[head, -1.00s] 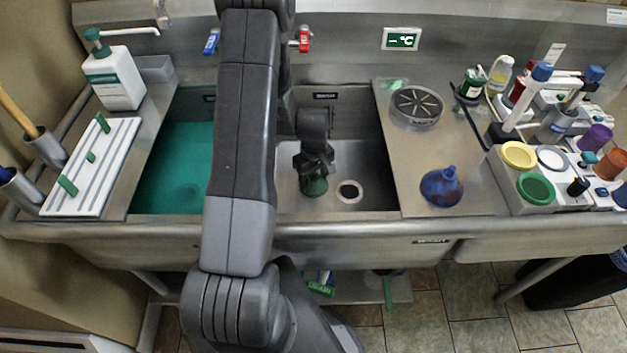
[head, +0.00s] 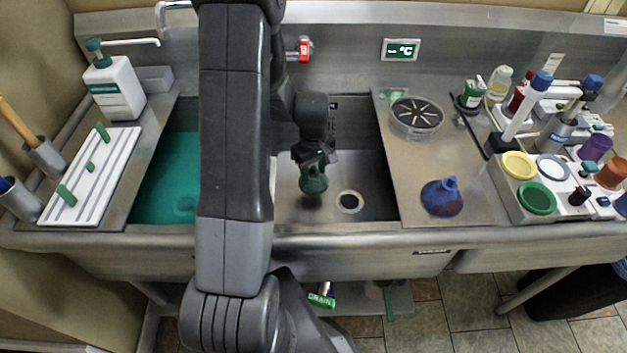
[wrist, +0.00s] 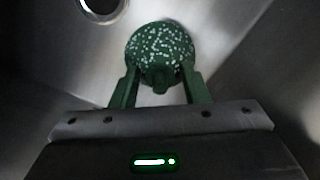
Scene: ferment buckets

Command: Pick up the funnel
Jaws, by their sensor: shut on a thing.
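A green, white-speckled funnel (wrist: 160,45) is in my gripper (wrist: 160,88), wide end away from the wrist and narrow end between the green fingers. In the head view the funnel (head: 313,182) hangs below my gripper (head: 314,165) inside the right sink basin, left of the drain hole. My gripper is shut on its narrow end. It looks a little above the basin floor, though the exact gap cannot be told.
The basin drain (head: 350,202) is beside the funnel. A blue funnel-shaped piece (head: 441,197) stands on the right counter near a round lidded dish (head: 417,115). A grey block with coloured cups (head: 524,204) is farther right. The left basin (head: 165,180) holds teal liquid.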

